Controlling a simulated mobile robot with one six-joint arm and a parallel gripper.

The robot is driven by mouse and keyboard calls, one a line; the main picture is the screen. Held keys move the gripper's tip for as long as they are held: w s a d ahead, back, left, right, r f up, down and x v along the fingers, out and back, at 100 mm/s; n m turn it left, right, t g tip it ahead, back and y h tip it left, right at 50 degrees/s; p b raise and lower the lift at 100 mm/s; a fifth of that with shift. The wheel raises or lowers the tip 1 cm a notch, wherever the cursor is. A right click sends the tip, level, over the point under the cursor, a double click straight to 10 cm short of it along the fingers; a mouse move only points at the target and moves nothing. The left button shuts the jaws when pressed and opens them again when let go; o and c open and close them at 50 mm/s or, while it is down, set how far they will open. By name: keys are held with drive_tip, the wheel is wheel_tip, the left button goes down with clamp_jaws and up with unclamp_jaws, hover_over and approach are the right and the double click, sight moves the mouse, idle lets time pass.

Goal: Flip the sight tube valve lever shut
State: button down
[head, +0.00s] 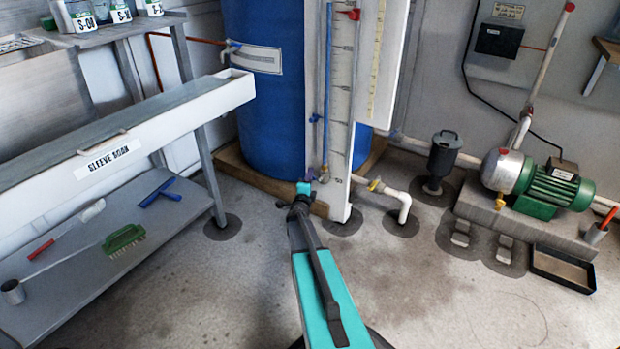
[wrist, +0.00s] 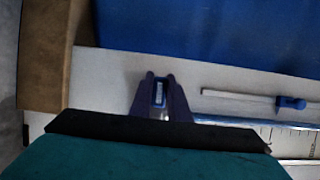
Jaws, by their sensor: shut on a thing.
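The sight tube (head: 327,75) runs up a white scale board in front of the blue tank, with blue liquid inside. In the wrist view the tube (wrist: 225,121) runs off to the right from its low end. My gripper (head: 310,174) is at the foot of the tube. In the wrist view the purple fingers of my gripper (wrist: 160,88) are at the tube's low end, shut on a small part that I take as the sight tube valve lever (wrist: 159,94). Only a small blue piece of it shows between the fingers. The lever's angle cannot be told.
The blue tank (head: 266,110) stands on a wooden base (head: 235,168) just behind. A white pipe (head: 400,198) with a yellow handle is close on the right. A green pump (head: 555,190) stands farther right. A bench and low shelf fill the left. The floor in front is clear.

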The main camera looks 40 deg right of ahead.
drive_tip(key=c, duration=1.7)
unclamp_jaws()
drive_tip(key=shift+s, duration=0.1)
drive_tip(key=shift+p+v, duration=2.45)
drive_tip(key=shift+v, duration=4.4)
